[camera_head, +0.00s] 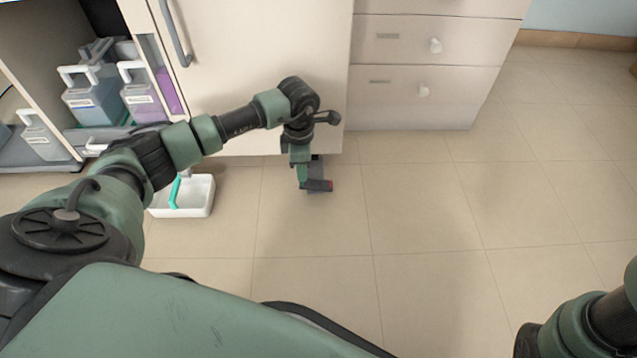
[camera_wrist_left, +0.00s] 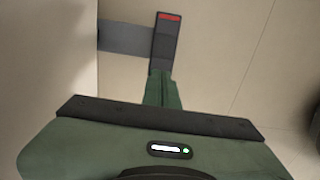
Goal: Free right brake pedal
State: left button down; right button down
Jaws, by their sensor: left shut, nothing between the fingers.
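The brake pedal (camera_head: 319,186) is a dark pad with a red end, low in front of the cabinet near the floor. Its grey bar runs back toward the cabinet's base. The pedal also shows in the left wrist view (camera_wrist_left: 166,43), with the bar joining it from the left. My left gripper (camera_head: 302,182) points down at the pad's left end in the head view, its green fingers shut and empty. In the left wrist view the fingertips (camera_wrist_left: 161,76) meet the pad's near end; I cannot tell whether they touch. My right gripper is out of view.
A white cabinet door (camera_head: 265,60) and drawers (camera_head: 425,95) stand behind the pedal. Bottles with blue and purple liquid (camera_head: 92,98) sit in the open compartment at left. A white tray with a teal handle (camera_head: 205,200) stands on the floor. The floor (camera_head: 450,220) at right is clear.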

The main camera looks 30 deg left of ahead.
pick_arm(q)
jog(key=shift+f+b, duration=0.7)
jog(key=shift+f, duration=0.5)
dwell(1.1)
dwell(0.5)
notch_tip(320, 180, up, 8)
jog(key=p, duration=0.7)
dwell(0.3)
